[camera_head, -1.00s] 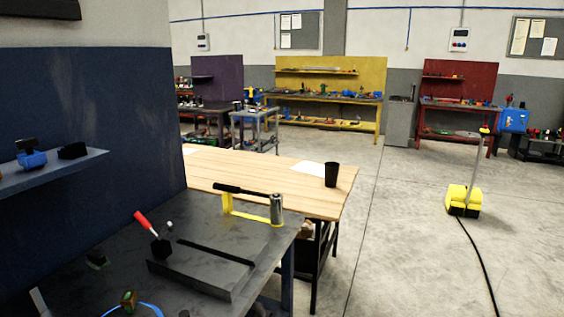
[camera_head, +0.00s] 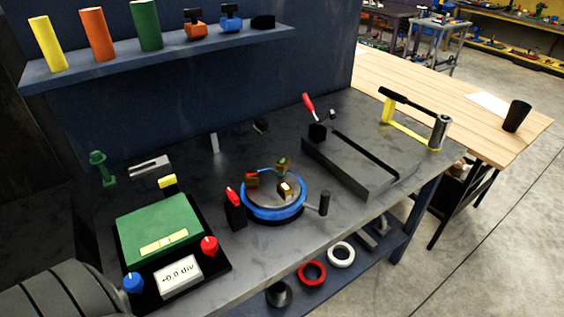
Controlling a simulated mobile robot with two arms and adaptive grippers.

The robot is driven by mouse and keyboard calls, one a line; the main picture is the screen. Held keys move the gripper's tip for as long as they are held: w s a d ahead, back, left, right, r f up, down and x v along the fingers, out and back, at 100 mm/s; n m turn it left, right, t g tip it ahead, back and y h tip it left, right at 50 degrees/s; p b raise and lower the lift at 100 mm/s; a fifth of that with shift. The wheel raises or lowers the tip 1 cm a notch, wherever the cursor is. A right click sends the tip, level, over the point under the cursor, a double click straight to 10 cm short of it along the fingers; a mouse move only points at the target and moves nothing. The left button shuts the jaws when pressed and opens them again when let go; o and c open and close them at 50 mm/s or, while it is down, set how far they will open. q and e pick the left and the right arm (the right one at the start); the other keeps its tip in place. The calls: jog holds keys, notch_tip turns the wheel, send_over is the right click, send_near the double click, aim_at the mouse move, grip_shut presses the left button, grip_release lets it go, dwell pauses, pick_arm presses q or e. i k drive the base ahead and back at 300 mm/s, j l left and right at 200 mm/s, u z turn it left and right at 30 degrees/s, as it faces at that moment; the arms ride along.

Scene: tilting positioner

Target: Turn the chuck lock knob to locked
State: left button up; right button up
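A round chuck (camera_head: 273,207) with a blue rim and three small jaws sits on the dark bench in the middle of the view. A black post with a red knob or lever (camera_head: 233,196) stands just left of it. A black crank handle (camera_head: 324,203) sticks out at its right. A green-topped box at the lower left carries a blue knob (camera_head: 133,283) and a red knob (camera_head: 209,246), each with a light pointer mark. I cannot tell which of these is the chuck lock knob. Neither of my grippers is in view.
A display (camera_head: 178,277) on the box reads "-0.0 div". A slotted dark block (camera_head: 350,165) with a red lever and a yellow-framed tool (camera_head: 411,134) lie to the right. A shelf (camera_head: 150,62) with cylinders hangs behind. Red (camera_head: 312,273) and white rings (camera_head: 341,254) lie on a lower shelf.

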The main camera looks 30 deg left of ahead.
aim_at(234, 200)
jog(key=u, duration=1.45)
